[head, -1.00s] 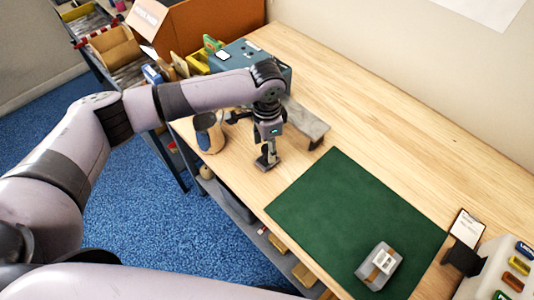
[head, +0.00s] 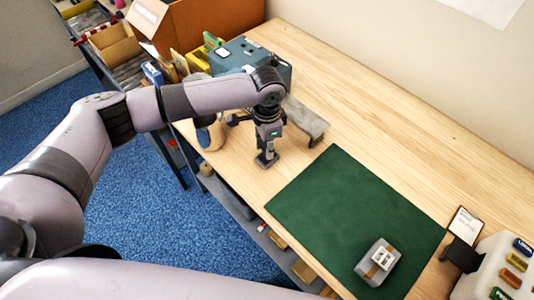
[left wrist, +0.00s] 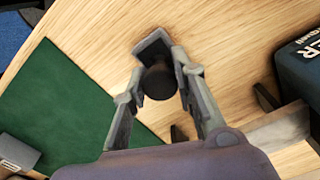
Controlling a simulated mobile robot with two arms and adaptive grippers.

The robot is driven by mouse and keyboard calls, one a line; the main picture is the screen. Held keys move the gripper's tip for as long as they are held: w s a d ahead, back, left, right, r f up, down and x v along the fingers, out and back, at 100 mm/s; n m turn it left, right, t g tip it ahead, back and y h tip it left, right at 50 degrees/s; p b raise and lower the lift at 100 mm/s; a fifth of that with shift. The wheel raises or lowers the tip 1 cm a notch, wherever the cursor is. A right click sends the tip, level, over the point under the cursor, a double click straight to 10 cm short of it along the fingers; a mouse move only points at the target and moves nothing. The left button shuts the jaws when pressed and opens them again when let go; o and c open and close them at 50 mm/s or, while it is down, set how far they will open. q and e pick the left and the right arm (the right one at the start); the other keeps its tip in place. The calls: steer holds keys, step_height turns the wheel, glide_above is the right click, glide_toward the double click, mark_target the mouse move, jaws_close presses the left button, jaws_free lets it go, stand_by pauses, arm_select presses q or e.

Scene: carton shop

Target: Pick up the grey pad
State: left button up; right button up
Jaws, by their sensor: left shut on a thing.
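My left gripper (head: 267,146) points down over the wooden table, left of the green mat. It is shut on a dark grey pad (head: 266,160), which has a flat squarish base. In the left wrist view the pad (left wrist: 152,48) shows its base and a round dark knob between the fingers of my left gripper (left wrist: 160,72). The pad is at or very close to the tabletop; I cannot tell whether it touches. My right gripper is not in view.
The green mat (head: 340,215) bears a grey block (head: 378,262) with a brown band. The table's back right is clear.

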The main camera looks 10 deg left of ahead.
arm_select(q)
jaws_close()
steer(key=shift+r, duration=0.15)
steer(key=shift+r, duration=0.2)
step_height(320, 180, up, 19)
steer(key=b, duration=0.3)
steer(key=shift+r+b, duration=0.2)
steer(key=shift+b, duration=0.1)
